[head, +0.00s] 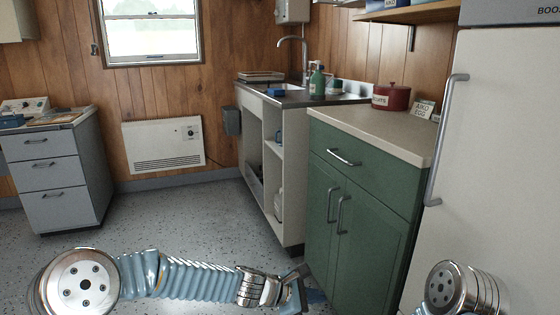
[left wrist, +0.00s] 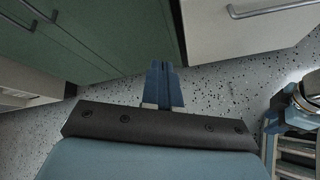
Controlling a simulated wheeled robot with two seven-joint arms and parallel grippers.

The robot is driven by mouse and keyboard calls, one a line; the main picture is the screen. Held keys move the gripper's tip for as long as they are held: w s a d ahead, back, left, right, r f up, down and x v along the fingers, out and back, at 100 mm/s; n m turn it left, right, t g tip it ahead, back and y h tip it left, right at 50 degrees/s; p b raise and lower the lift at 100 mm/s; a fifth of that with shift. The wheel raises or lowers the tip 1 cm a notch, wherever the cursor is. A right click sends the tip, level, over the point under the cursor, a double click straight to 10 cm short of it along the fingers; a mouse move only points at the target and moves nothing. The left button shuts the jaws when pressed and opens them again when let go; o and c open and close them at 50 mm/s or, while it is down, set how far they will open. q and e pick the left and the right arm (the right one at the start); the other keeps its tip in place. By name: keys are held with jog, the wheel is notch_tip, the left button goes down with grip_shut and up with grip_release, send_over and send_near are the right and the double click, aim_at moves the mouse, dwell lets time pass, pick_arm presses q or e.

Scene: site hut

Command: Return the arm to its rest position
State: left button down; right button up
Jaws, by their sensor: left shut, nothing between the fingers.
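My left arm comes in from the left along the bottom of the head view. Its gripper (head: 312,295) is low in front of the green cabinet (head: 365,215), over the floor. In the left wrist view the two blue fingers of the left gripper (left wrist: 163,72) are together, with nothing between them. They point toward the lower edge of the green cabinet, which also shows there (left wrist: 110,35). Of my right arm only a round joint shows at the lower right of the head view; its gripper is out of the picture.
The white fridge (head: 495,170) stands at the right, beside the green cabinet. A sink unit (head: 290,150) stands behind the cabinet. A grey drawer unit (head: 55,180) is at the left, and a white heater (head: 163,145) is on the back wall. The speckled floor (head: 190,215) between them is clear.

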pick_arm(q)
jog(key=s+a+f+m+g+y, duration=0.1)
jog(key=s+a+f+m+y, duration=0.1)
jog(key=s+a+f, duration=0.3)
jog(key=a+f+m+y, duration=0.2)
jog(key=a+f, duration=0.1)
jog(key=f, duration=0.5)
jog(key=s+a+f+m+g+y+p, duration=0.1)
jog(key=s+a+f+m, duration=0.4)
jog(key=s+a, duration=0.2)
jog(key=s+a+f+m+g+y+p, duration=0.1)
jog(key=s+a+f+m, duration=0.4)
jog(key=s, duration=0.7)
jog(key=shift+a+f+m+g+y+p, duration=0.4)
jog(key=shift+a+f, duration=0.35)
jog(key=shift+a, duration=0.45)
jog(key=shift+s, duration=0.1)
